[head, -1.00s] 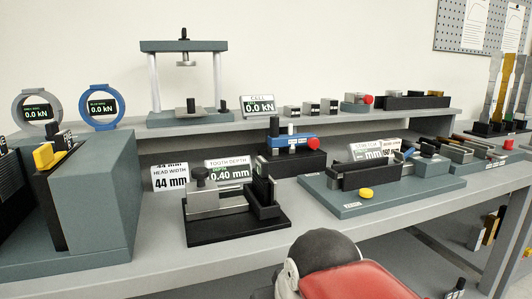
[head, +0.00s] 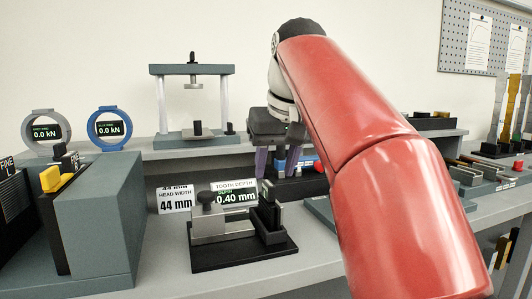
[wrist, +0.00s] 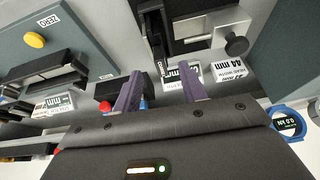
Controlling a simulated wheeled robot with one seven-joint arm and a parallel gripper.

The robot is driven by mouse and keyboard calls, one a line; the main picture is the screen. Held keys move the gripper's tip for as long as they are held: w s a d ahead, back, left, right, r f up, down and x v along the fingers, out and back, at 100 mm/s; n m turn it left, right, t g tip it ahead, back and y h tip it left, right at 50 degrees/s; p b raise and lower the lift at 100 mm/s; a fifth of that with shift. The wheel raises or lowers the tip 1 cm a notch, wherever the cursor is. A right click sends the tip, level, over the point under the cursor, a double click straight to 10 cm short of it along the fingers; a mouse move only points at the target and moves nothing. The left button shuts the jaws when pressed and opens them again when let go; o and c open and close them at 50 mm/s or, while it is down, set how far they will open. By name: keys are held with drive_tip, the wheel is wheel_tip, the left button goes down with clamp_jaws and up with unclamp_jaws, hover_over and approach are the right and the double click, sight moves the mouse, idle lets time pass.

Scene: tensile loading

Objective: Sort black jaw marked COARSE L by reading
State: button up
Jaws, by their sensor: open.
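A tooth-depth gauge with a black base (head: 243,258) stands on the bench, and its display (head: 233,193) reads 0.40 mm. A black block (head: 269,209) stands upright at the gauge's right end; I cannot read COARSE L on it. The gauge also shows at the top of the wrist view, with a black upright part (wrist: 153,32). My gripper (head: 278,164) is open and empty, with purple fingers pointing down just behind the gauge.
A HEAD WIDTH card (head: 174,199) reads 44 mm. A teal machine (head: 95,220) at left holds yellow and black parts, near blocks marked FINE. A load frame (head: 192,100) and two ring gauges stand behind. My arm hides much of the right side; a blue-topped black device is partly behind my gripper.

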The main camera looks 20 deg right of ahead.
sight(268, 183)
drive_tip(key=shift+w+r, duration=0.6)
drive_tip(key=shift+b+x, duration=0.35)
drive_tip(key=shift+x, duration=3.5)
clamp_jaws()
unclamp_jaws()
drive_tip(key=shift+a, duration=0.2)
drive_tip(key=shift+d+r, duration=0.1)
drive_tip(key=shift+d, duration=0.05)
